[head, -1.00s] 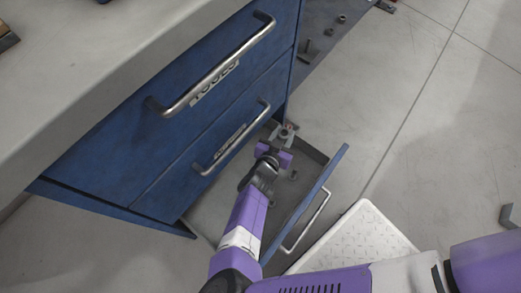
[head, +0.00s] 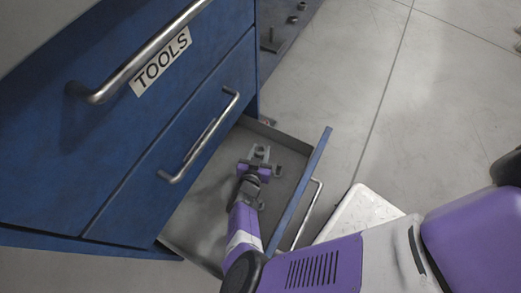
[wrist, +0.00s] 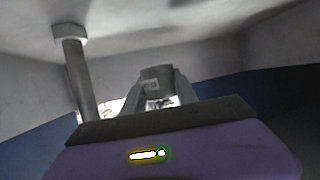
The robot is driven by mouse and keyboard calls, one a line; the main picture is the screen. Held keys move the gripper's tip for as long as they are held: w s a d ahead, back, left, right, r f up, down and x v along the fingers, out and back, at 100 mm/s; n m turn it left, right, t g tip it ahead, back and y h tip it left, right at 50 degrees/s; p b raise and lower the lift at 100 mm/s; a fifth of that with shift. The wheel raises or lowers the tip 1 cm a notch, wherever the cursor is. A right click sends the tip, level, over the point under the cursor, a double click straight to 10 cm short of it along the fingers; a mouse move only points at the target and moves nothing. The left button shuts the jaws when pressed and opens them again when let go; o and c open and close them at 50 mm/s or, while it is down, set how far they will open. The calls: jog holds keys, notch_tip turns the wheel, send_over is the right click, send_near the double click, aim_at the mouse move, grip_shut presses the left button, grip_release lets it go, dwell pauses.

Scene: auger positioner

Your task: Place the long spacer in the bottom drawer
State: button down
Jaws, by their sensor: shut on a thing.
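The bottom drawer (head: 190,222) of the blue cabinet is pulled open, with its grey interior facing up in the head view. My gripper (head: 261,160) is over or inside the drawer, near its middle. It is shut on a small grey piece, seemingly the long spacer, which shows between the fingers in the wrist view (wrist: 154,84). Most of the piece is hidden by the fingers and gripper body. I cannot tell whether it touches the drawer floor.
The closed drawer with a bar handle (head: 200,137) is above the open one, and a TOOLS drawer (head: 160,62) is higher. The open drawer's blue front (head: 300,190) stands right of my gripper. A white step (head: 362,213) lies beyond it. Grey parts lie on a dark strip (head: 285,25) behind.

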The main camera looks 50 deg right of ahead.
aim_at(260, 156)
jog(key=shift+f+b, duration=0.8)
jog(key=shift+f, duration=0.9)
jog(key=shift+f, duration=0.6)
jog(key=c, duration=1)
grip_release()
jog(key=shift+o, duration=0.2)
jog(key=shift+r, duration=0.4)
jog(key=p+v, duration=0.4)
jog(key=v, duration=0.8)
jog(key=shift+r, duration=0.25)
